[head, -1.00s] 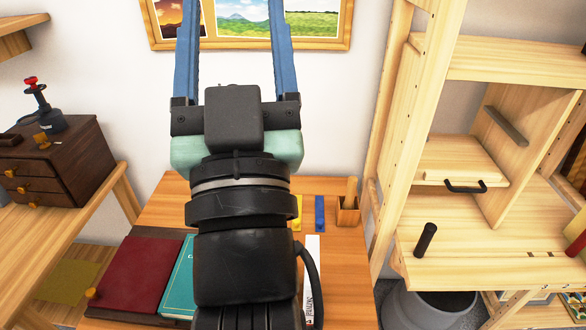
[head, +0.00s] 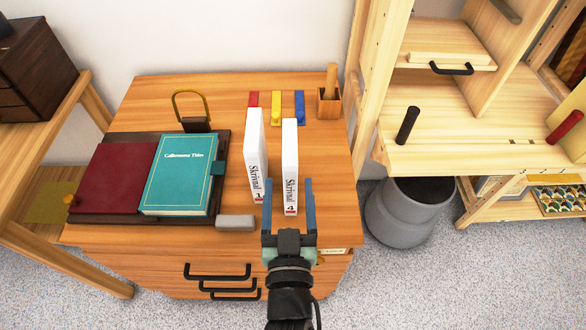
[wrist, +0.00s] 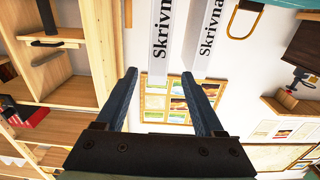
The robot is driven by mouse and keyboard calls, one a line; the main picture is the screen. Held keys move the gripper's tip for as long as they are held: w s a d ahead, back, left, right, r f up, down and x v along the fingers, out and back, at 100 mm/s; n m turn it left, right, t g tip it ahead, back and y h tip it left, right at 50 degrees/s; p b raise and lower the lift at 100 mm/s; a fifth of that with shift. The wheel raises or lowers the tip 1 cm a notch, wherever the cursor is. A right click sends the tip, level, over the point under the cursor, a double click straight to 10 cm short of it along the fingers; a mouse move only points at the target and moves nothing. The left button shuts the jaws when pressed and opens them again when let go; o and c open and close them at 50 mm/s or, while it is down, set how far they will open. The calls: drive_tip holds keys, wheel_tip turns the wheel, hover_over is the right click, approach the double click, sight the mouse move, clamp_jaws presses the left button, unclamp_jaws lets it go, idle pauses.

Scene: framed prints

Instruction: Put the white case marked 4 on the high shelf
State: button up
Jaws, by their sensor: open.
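The white case marked 4 (head: 290,165) stands on the wooden desk (head: 330,185), its narrow spine with "Skrivna…" lettering facing me. A similar white case marked 1 (head: 255,150) stands just to its left, with a gap between them. My gripper (head: 289,182) is open and empty, its blue fingers pointing at the lower part of case 4. In the wrist view, case 4 (wrist: 160,40) lies ahead between the fingertips, with its number out of frame. The wooden shelf unit (head: 480,130) stands at the right; its upper boards are cut off in the head view.
A teal book (head: 180,175) and dark red folder (head: 110,175) lie left of the cases. A grey block (head: 235,222) sits near the front edge. Coloured strips and a wooden pen cup (head: 329,103) are behind. A grey bin (head: 410,212) stands below the shelf unit.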

sight(289, 174)
drive_tip(key=w, duration=0.4)
drive_tip(key=shift+w, duration=0.35)
drive_tip(key=w, duration=0.2)
drive_tip(key=w+p, duration=0.1)
drive_tip(key=w, duration=0.1)
drive_tip(key=shift+d+r, duration=0.1)
drive_tip(key=shift+r, duration=0.1)
drive_tip(key=shift+w+f+p, duration=0.1)
drive_tip(key=shift+w+p, duration=0.2)
drive_tip(key=shift+w, duration=0.25)
drive_tip(key=shift+c, duration=0.2)
clamp_jaws()
idle(0.3)
